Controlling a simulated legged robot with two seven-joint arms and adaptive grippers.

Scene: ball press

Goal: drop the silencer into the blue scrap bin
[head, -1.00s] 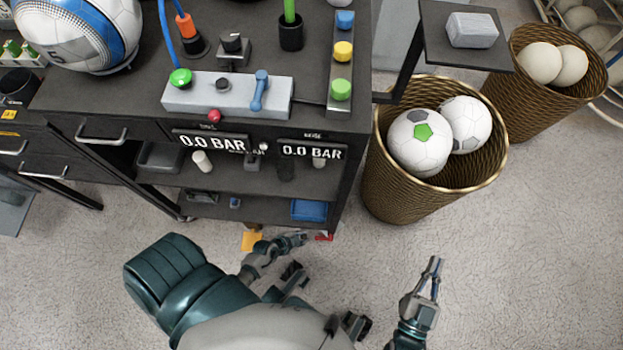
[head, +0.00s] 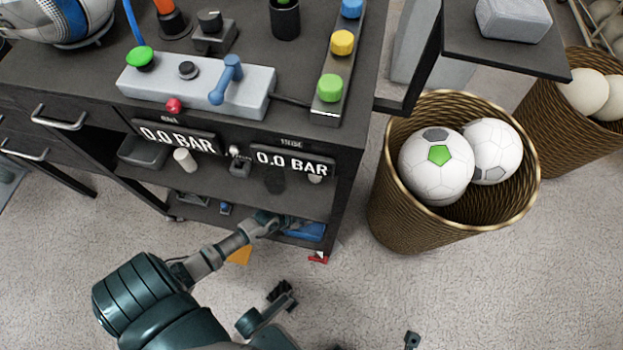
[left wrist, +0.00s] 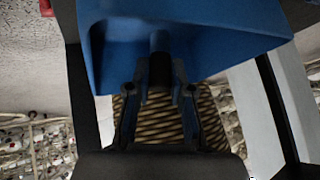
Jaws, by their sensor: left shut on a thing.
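The blue scrap bin (head: 305,232) sits on the lowest shelf of the workbench, partly hidden by my left gripper (head: 275,223). In the left wrist view the blue bin (left wrist: 215,30) fills the top of the picture. My left gripper (left wrist: 160,88) is shut on a dark cylinder, the silencer (left wrist: 160,66), whose far end shows against the blue bin. I cannot tell whether that end is inside the bin or just in front of it. Only a dark tip of my right gripper (head: 412,341) shows at the bottom edge of the head view.
The black workbench (head: 80,85) has a middle shelf (head: 225,185) above the bin, with small parts on it. A wicker basket (head: 400,215) with footballs stands right of the bench. A red item (head: 318,258) lies by the bench's front corner.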

